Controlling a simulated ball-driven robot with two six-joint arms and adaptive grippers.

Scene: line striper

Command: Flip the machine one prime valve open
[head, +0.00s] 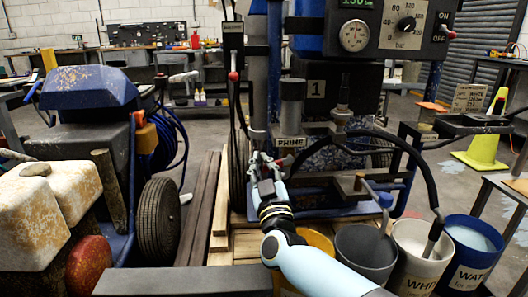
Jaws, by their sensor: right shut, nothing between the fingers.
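Machine one stands ahead of me with a "1" plate (316,86) on its dark body. A white "PRIME" label (291,142) sits low on its front. A small red piece (281,162), which looks like the prime valve's handle, shows just below the label. My right gripper (263,160) is shut and empty, right beside the red piece at its left. I cannot tell whether they touch, and the gripper partly hides the valve. The valve's position is too small to read. My left gripper is out of view.
Buckets, including a grey bucket (365,252), a white bucket (417,262) and a blue bucket (472,250), stand at the lower right. A black hose (425,180) arches over them. A second blue machine (90,92) stands left. Wooden planks (205,205) lie between the machines.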

